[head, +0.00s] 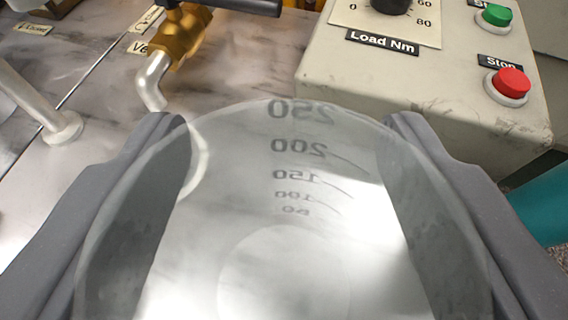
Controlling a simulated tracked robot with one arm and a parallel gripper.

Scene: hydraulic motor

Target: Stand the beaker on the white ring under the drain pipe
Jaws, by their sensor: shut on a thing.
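A clear glass beaker (285,230) with dark volume marks up to 250 fills the lower middle of the head view. My gripper (285,135) is shut on it, with one grey finger on each side of the glass. The brass valve with its bent metal drain pipe (153,80) is beyond the beaker, at the upper left. A curved piece of the white ring (200,165) shows behind the beaker's left side and the left finger, below the pipe's mouth. Most of the ring is hidden or blurred by the glass. The beaker appears to the right of the ring and nearer to me.
A beige control box (420,100) with a load dial, a green button (496,15) and a red stop button (508,84) stands at the upper right. A metal rod with a round foot (62,127) is at the left. The bench between rod and pipe is clear.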

